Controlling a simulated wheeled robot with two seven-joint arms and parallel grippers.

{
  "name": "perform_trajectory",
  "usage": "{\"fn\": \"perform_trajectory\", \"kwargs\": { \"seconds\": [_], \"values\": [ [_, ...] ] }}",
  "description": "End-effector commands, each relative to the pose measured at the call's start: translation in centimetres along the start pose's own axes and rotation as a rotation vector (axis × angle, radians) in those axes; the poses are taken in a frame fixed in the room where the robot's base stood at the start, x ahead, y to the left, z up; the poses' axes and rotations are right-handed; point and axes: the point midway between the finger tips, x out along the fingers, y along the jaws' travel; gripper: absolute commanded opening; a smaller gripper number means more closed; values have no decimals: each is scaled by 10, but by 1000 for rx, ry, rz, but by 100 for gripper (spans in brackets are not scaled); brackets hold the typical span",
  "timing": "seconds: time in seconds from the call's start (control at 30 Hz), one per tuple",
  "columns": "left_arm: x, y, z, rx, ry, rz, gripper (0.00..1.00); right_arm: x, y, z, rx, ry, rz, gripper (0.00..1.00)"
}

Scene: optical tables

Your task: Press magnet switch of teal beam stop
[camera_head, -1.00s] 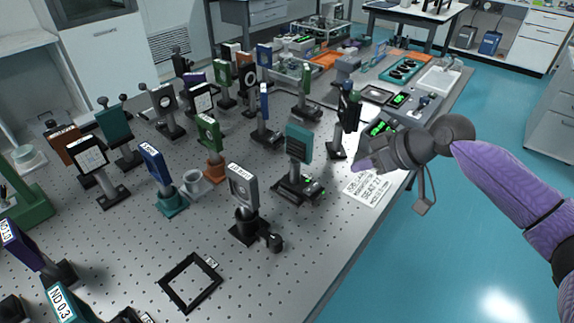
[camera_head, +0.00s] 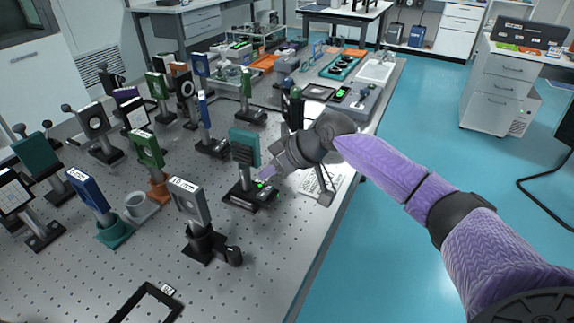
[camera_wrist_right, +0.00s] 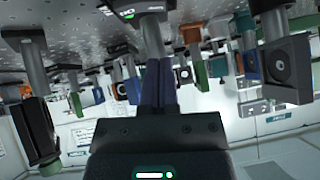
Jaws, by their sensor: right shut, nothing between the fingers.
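The teal beam stop (camera_head: 245,147) has a ribbed teal plate on a post. It stands upright on a dark magnetic base (camera_head: 246,196) near the right side of the optical table. A small green light shows on the base's right part. Contact cannot be told. In the right wrist view, which looks upside down, the shut fingers (camera_wrist_right: 160,72) point at a post and a base with a green light (camera_wrist_right: 129,15). My left gripper is out of view.
A grey square mount (camera_head: 188,201) stands in front left of the beam stop. Several posts crowd the left; the table's right edge is close.

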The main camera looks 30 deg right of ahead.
Motion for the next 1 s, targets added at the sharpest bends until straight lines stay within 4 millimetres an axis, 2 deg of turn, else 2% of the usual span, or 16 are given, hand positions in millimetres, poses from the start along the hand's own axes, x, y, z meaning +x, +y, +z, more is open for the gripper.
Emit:
{"fn": "perform_trajectory", "kwargs": {
  "seconds": [0.03, 0.1, 0.27, 0.63, 0.73, 1.0],
  "values": [
    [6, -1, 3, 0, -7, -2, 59, 10, 0, 8, 2, -3, -1, 0],
    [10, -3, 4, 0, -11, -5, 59, 17, 1, 17, 1, -3, 0, 0],
    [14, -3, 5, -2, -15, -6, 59, 27, 0, 27, 0, -1, 1, 0],
    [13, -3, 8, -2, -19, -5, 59, 28, 0, 28, -1, 0, 2, 0],
    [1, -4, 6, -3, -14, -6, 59, 29, -3, 29, -35, -2, 36, 0],
    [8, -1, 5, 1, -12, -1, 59, 32, 0, 32, -30, -1, 35, 0]
  ]
}}
